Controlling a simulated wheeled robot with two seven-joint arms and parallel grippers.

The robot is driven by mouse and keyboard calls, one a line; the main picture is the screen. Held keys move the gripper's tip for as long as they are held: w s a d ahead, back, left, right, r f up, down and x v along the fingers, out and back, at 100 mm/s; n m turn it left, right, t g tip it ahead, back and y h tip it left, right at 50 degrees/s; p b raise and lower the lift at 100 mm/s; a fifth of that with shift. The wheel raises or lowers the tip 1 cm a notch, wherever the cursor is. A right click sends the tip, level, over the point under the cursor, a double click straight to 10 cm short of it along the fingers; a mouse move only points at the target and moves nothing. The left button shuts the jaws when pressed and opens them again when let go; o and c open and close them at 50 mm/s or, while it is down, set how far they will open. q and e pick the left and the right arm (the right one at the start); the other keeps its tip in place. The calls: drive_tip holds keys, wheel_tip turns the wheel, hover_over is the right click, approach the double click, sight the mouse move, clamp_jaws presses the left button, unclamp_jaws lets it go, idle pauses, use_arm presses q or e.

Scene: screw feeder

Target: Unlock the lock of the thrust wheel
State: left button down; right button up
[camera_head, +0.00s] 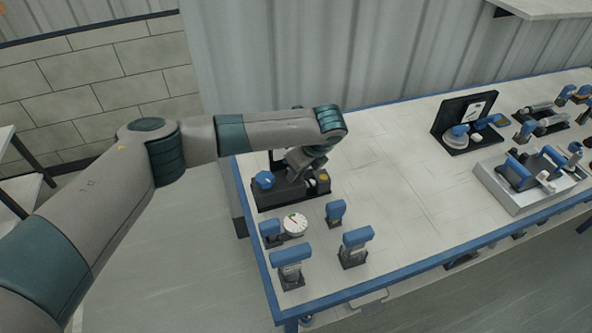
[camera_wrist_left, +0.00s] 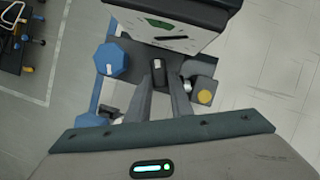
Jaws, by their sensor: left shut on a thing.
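My left gripper (camera_head: 312,183) reaches down onto a dark device (camera_head: 262,202) at the left end of the table. In the left wrist view its two fingers (camera_wrist_left: 162,82) are shut on a small black lever (camera_wrist_left: 158,68), which I take to be the lock. A blue many-sided knob (camera_wrist_left: 112,59), perhaps the thrust wheel, is left of the fingers and apart from them. It also shows in the head view (camera_head: 264,180). A yellow round part (camera_wrist_left: 204,97) is on the right side of the device. The gripper hides part of the device in the head view. My right gripper is not in view.
A white dial gauge (camera_head: 295,224) and several blue-topped clamps (camera_head: 356,245) stand in front of the device. A grey tray (camera_head: 510,201) with blue-handled fixtures and a black stand (camera_head: 459,115) are farther right. The table's middle (camera_head: 390,165) is clear.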

use_arm(q)
drive_tip(key=n, duration=0.3)
drive_tip(key=shift+w+d+g+y, duration=0.2)
drive_tip(key=shift+g+y, duration=0.1)
drive_tip(key=shift+g, duration=0.1)
drive_tip(key=n, duration=0.1)
drive_tip(key=n+g, duration=0.1)
drive_tip(key=shift+w+d+f+n+y, duration=0.1)
drive_tip(key=shift+w+n+y, duration=0.05)
drive_tip(key=shift+n+y, duration=0.15)
drive_tip(key=shift+w+n+g+b, duration=0.25)
drive_tip(key=shift+n+g+b, duration=0.2)
drive_tip(key=shift+n, duration=0.7)
drive_tip(key=shift+w+n+g+b, duration=0.2)
drive_tip(key=shift+n+g+b, duration=0.25)
drive_tip(key=shift+n, duration=0.7)
drive_tip(key=c, duration=1.6)
unclamp_jaws()
drive_tip(key=shift+r, duration=0.2)
